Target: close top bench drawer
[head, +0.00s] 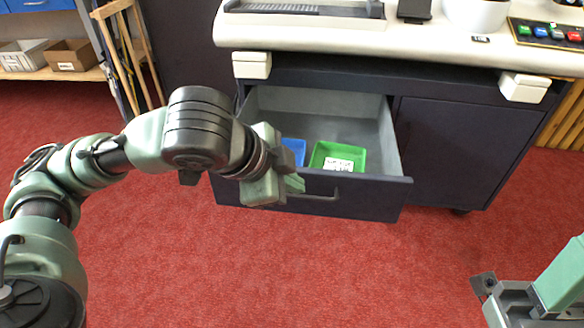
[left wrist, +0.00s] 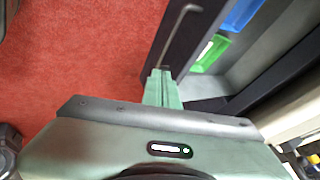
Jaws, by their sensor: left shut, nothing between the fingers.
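The top bench drawer (head: 385,192) stands pulled out from the dark bench, with its grey inside showing. A bar handle (head: 325,197) runs along its front; it also shows in the left wrist view (left wrist: 172,32). My left gripper (head: 294,184) is shut and empty at the left part of the drawer front. Its closed green fingers (left wrist: 162,74) point at the drawer front beside the handle's end; I cannot tell whether they touch. Part of my right arm's end (head: 487,284) shows at the lower right, too little to tell its jaws.
A blue tray (head: 295,148) and a green tray (head: 325,151) with a white label lie in the drawer. The pale bench top (head: 420,45) overhangs above. A closed cabinet door (head: 460,140) is to the right. Red floor (head: 300,270) in front is clear.

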